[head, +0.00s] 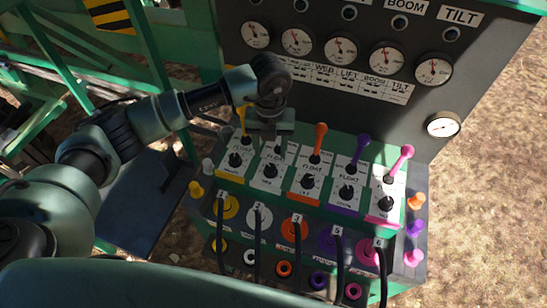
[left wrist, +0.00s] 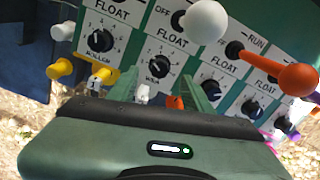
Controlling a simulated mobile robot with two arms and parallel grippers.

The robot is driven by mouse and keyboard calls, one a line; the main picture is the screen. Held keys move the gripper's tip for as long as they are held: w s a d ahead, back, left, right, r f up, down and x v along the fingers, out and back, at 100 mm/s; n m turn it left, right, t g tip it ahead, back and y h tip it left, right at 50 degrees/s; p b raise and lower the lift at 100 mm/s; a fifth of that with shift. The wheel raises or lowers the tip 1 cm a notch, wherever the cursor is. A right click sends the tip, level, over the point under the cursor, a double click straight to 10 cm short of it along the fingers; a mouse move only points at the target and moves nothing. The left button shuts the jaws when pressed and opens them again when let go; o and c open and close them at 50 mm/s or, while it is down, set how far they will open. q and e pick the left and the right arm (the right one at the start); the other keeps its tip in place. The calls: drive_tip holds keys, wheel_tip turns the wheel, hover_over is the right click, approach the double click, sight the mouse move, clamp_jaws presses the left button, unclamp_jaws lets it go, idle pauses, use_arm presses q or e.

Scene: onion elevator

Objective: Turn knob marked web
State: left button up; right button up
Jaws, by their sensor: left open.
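The black knob marked WEB (left wrist: 159,66) sits on a white label plate in the left wrist view. It also shows in the head view (head: 270,171), second from the left in the row of knobs. My left gripper (head: 276,150) is just above and behind this knob in the head view, pointing down at the panel. In the left wrist view, the green fingers of my left gripper (left wrist: 165,91) are apart with nothing between them, just below the knob. I cannot tell any contact with it. My right gripper is not in view.
A white-ball lever (left wrist: 207,22) and an orange lever (head: 319,138) stand close by. The yellow lever (head: 242,122) is left of my gripper. The ROLLER knob (left wrist: 100,40) is beside the WEB knob. Gauges (head: 341,50) line the upright panel behind. Hoses (head: 259,240) hang in front.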

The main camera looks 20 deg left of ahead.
sight(271, 166)
use_arm(q)
drive_tip(key=f+p, duration=0.1)
drive_tip(key=f, duration=0.2)
drive_tip(key=shift+s+f+p, duration=0.2)
drive_tip(key=shift+s+p, duration=0.15)
drive_tip(key=shift+s, duration=0.05)
drive_tip(key=f+p, duration=0.1)
drive_tip(key=f, duration=0.2)
drive_tip(key=shift+w+f, duration=0.15)
drive_tip(key=shift+w, duration=0.05)
drive_tip(key=shift+d+f, duration=0.1)
drive_tip(key=shift+f, duration=0.15)
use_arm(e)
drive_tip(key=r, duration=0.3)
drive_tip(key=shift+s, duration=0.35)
use_arm(q)
clamp_jaws()
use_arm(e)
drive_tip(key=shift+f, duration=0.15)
